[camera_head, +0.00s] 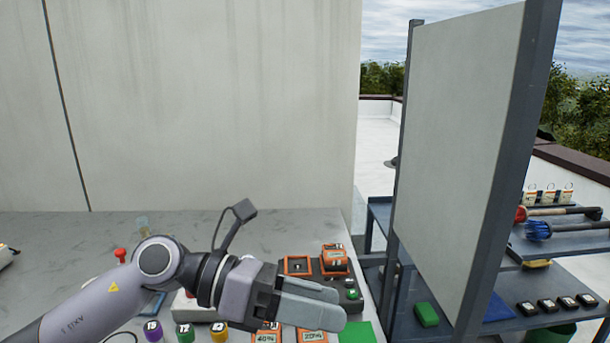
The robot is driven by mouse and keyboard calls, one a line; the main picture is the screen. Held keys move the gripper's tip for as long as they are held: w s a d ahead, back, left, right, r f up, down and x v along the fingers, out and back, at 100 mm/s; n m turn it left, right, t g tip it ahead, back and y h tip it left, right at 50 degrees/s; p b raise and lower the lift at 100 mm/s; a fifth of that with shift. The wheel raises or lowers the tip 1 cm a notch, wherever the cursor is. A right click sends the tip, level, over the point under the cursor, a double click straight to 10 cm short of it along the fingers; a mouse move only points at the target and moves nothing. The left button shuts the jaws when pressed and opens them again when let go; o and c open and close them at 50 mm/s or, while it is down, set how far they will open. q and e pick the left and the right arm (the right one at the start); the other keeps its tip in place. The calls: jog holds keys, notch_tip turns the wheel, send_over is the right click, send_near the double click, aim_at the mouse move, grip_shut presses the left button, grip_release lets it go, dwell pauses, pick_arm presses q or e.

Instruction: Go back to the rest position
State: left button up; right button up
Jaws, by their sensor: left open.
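My left gripper (315,303) reaches in from the lower left over the grey worktop (270,232). Its two fingers point right and lie one over the other in this view. I see nothing held between them. The gripper hangs in front of several orange-framed devices, and it hides part of them. My right gripper does not show.
Orange devices (335,259) and coloured-lid bottles (185,332) stand near the gripper. A green mat (358,333) lies at the worktop's right. A tall grey panel (455,150) rises right of it, beside blue shelves (560,258) with tools. The worktop's back is mostly clear.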

pick_arm(q)
jog(key=w+a+r+n+t+h, duration=0.3)
jog(key=r+n+t+h, duration=0.25)
jog(key=n+t, duration=1)
jog(key=w+a+f+n+t+y, duration=0.3)
jog(key=a+n+t+y, duration=0.4)
jog(key=n, duration=0.6)
jog(key=s+a+f+n+g+y, duration=0.1)
jog(key=a+f+n+g+y, duration=0.1)
jog(key=a+f+n+y, duration=0.35)
jog(key=s+a+f+n+g+y, duration=0.1)
jog(key=a+f+n+g+y, duration=0.2)
jog(key=f+n+y, duration=0.5)
jog(key=s+a+f+n+g, duration=0.3)
jog(key=s+f+g, duration=0.3)
jog(key=s+f, duration=0.45)
jog(key=s+a+f+n+g, duration=0.3)
jog(key=s+f+g, duration=0.4)
jog(key=s, duration=0.6)
jog(key=w+d+f+t+h+b, duration=0.1)
jog(key=w+d+f+t, duration=0.1)
jog(key=w+f+t, duration=0.5)
notch_tip(320, 180, down, 4)
jog(key=shift+d+h, duration=0.4)
